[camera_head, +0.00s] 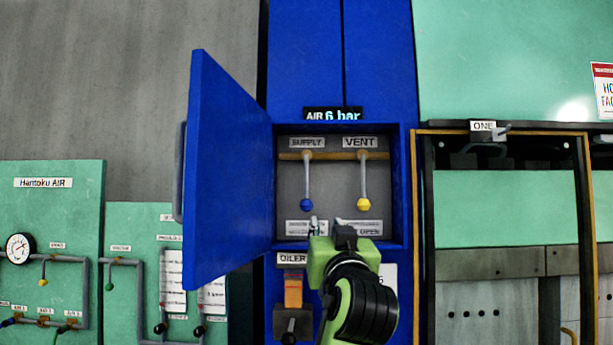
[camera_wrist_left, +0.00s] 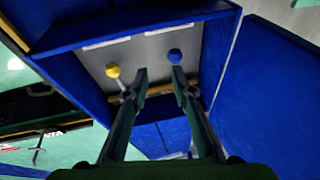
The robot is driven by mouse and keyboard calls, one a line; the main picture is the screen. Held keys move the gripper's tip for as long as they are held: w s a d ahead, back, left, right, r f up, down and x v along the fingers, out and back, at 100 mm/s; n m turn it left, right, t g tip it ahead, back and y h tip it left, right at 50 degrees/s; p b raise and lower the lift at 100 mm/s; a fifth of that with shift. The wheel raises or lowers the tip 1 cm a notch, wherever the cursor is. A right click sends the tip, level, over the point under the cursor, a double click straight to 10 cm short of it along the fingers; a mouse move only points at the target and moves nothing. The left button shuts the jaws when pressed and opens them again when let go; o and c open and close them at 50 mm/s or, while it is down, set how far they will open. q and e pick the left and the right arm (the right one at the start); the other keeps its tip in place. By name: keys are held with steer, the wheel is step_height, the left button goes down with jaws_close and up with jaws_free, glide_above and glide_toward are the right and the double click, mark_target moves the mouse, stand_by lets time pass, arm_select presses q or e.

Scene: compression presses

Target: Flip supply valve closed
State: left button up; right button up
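The supply valve (camera_head: 307,180) is a grey lever with a blue ball (camera_head: 306,205), hanging straight down under the SUPPLY label inside the open blue cabinet. The vent valve (camera_head: 363,182), with a yellow ball (camera_head: 363,204), hangs down to its right. My left gripper (camera_head: 330,228) is in front of the cabinet's lower edge, below and between the two balls. In the left wrist view its two fingers (camera_wrist_left: 160,76) are spread with nothing between them. There the blue ball (camera_wrist_left: 175,56) shows just beyond one fingertip and the yellow ball (camera_wrist_left: 113,70) beyond the other. My right gripper is not in view.
The cabinet's blue door (camera_head: 228,170) stands open on the left. The display (camera_head: 333,114) reads AIR 6 bar. An oiler (camera_head: 293,290) sits below the cabinet. A press frame marked ONE (camera_head: 483,127) stands right; a green gauge panel (camera_head: 60,215) is far left.

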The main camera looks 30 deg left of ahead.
arm_select(q)
steer(key=n+y, duration=0.2)
glide_toward(307, 175)
steer(key=p+x, duration=0.8)
steer(key=x, duration=0.1)
steer(key=shift+w+a+r, duration=0.2)
steer(key=shift+a, duration=0.05)
steer(key=shift+w+a, duration=0.3)
steer(key=shift+w, duration=0.1)
jaws_close()
